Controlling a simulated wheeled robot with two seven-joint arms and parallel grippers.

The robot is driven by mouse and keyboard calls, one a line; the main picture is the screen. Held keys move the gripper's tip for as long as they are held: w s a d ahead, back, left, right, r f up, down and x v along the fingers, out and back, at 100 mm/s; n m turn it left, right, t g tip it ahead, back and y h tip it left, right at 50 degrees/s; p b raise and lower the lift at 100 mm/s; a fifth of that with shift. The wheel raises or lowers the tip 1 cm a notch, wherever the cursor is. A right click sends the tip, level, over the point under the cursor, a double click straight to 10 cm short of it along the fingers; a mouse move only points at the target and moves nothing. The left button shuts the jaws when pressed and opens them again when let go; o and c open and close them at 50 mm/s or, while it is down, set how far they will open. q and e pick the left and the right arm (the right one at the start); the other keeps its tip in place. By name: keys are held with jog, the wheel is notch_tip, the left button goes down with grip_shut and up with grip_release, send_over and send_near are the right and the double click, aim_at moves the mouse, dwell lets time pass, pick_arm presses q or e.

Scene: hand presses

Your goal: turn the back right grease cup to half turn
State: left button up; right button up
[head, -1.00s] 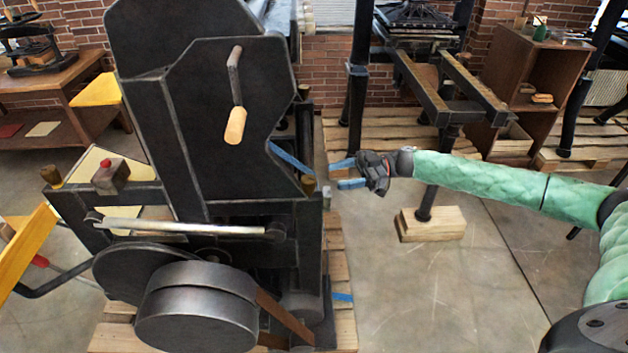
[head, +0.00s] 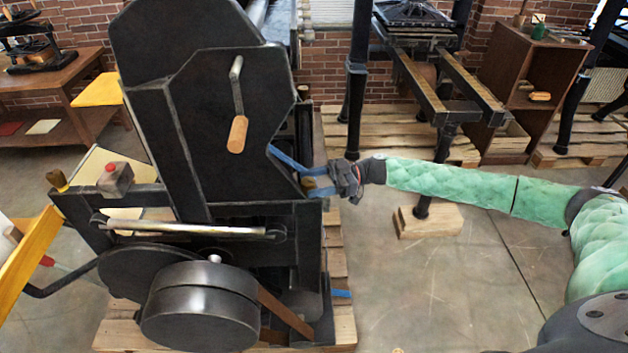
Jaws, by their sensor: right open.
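The dark press fills the left and middle of the head view. A small brass grease cup (head: 308,184) sits at the right end of its frame rail. My right gripper (head: 311,181) is open, its blue fingers reaching left with one on the far side and one on the near side of this cup. The cup shows in the gap between them; I cannot tell whether the fingers touch it. Another brass cup (head: 57,179) stands at the left end of the rail. My left gripper is out of view.
A crank with a wooden handle (head: 238,134) hangs on the press side. A round flywheel (head: 200,310) and a steel bar (head: 185,228) are below.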

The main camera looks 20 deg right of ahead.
jog(key=c, duration=1)
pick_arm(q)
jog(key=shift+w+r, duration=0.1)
pick_arm(e)
jog(key=shift+s+t, duration=0.1)
jog(key=shift+t, duration=0.2)
jog(key=shift+m+t+p, duration=0.45)
jog(key=shift+m+t, duration=0.05)
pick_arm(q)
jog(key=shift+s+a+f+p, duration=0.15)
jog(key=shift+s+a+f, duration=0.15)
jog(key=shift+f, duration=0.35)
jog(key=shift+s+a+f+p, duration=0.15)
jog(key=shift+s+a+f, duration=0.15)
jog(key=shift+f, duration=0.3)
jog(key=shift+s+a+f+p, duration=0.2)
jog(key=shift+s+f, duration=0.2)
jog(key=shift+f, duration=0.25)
pick_arm(e)
jog(key=shift+m+t+h, duration=0.4)
jog(key=shift+m+t, duration=0.6)
jog(key=shift+t, duration=0.5)
jog(key=o, duration=1)
jog(key=shift+a, duration=0.1)
